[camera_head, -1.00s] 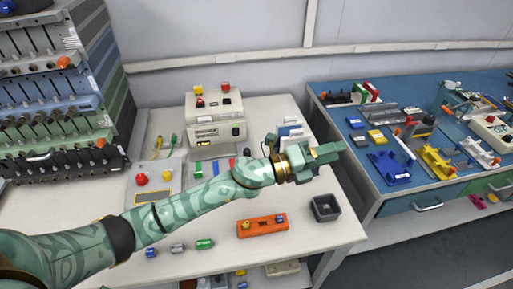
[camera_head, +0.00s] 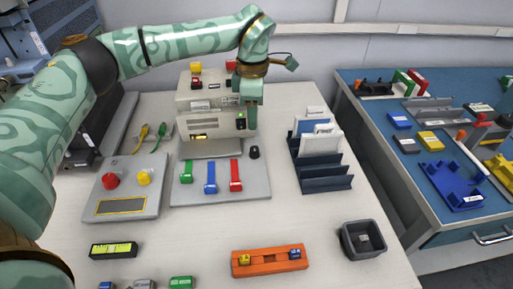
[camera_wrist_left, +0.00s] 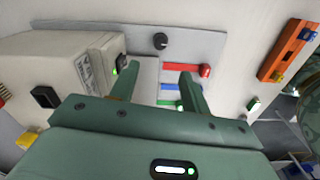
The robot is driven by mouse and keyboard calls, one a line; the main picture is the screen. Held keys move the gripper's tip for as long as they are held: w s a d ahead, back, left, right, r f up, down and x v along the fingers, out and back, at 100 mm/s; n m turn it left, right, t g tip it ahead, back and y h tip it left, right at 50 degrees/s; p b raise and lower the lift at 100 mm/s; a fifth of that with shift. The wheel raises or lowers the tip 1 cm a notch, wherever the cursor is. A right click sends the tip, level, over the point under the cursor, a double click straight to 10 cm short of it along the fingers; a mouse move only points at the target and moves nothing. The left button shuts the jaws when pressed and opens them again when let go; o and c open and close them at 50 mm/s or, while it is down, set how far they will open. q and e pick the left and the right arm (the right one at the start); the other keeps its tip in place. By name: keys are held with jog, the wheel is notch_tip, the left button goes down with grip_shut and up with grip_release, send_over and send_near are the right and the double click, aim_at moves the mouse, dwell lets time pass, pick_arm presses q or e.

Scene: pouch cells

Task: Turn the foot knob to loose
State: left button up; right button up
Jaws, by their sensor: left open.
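A round black knob (camera_head: 254,152) stands on the right back corner of the grey lever plate (camera_head: 185,195), at the foot of the beige machine (camera_head: 188,97). It also shows in the left wrist view (camera_wrist_left: 160,41), beyond the fingertips. Another dark knob (camera_head: 241,124) is on the machine's front; no label tells which is the foot knob. My left gripper (camera_head: 250,118) points down in front of the machine's right side, above and behind the plate knob. In the left wrist view its two green fingers (camera_wrist_left: 160,82) are apart with nothing between them.
Green, blue and red levers (camera_head: 210,177) stand on the plate. A grey panel (camera_head: 125,207) with red and yellow knobs is to its left. A dark rack (camera_head: 325,182) with pouches stands to the right. An orange holder (camera_head: 270,262) and a dark bin (camera_head: 363,240) lie in front.

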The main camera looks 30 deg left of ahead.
aim_at(254, 148)
pick_arm(q)
notch_tip(254, 148, down, 8)
jog(key=b, duration=0.2)
jog(key=shift+b, duration=0.4)
notch_tip(254, 148, down, 4)
jog(key=shift+f+b, duration=0.1)
jog(key=shift+b, duration=0.75)
pick_arm(e)
jog(key=shift+n+g, duration=0.3)
jog(key=f, duration=0.2)
jog(key=d+f, duration=0.1)
jog(key=f, duration=0.1)
jog(key=shift+d, duration=0.2)
pick_arm(q)
jog(key=shift+c, duration=0.4)
jog(key=c, duration=0.9)
